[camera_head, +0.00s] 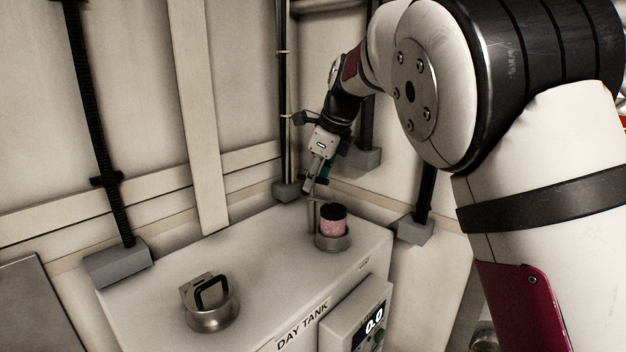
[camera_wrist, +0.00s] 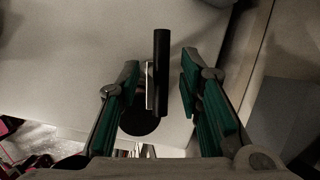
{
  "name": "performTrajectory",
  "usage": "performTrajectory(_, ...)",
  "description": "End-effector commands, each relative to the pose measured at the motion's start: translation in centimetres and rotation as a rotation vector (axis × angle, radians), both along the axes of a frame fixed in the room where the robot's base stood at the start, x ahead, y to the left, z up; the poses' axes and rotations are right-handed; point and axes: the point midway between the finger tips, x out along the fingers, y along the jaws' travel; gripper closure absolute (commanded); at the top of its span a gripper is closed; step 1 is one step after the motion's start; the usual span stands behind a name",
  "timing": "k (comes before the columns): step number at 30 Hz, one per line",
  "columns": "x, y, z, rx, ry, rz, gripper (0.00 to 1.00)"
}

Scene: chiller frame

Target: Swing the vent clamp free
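The day tank (camera_head: 255,250) has a vent at its back right corner, a short metal collar (camera_head: 333,243) holding a pink body with a black top (camera_head: 333,213). A thin upright clamp lever (camera_head: 312,214) stands just left of the vent. My gripper (camera_head: 311,188) is above the lever. Its green-padded fingers (camera_wrist: 159,80) are apart on either side of the bar, with a visible gap at the right finger.
A metal filler cap (camera_head: 212,315) with a black handle stands at the tank's front left. A display box (camera_head: 358,318) is on the tank's front. Dark pipes with grey feet (camera_head: 118,262) and the wall stand close behind. The tank top between cap and vent is clear.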

Motion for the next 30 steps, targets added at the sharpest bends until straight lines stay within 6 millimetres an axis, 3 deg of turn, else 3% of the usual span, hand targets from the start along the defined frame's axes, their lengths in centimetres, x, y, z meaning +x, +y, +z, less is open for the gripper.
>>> performTrajectory(4,0.33,0.32,-1.07,-0.001,0.0,0.0,0.67)
performTrajectory(14,0.43,0.41,-1.32,0.0,0.0,0.0,0.67)
performTrajectory(19,0.45,0.4,-1.31,0.0,-0.001,0.0,1.0)
performTrajectory(30,0.65,0.25,-1.26,-0.001,-0.006,0.024,1.0)
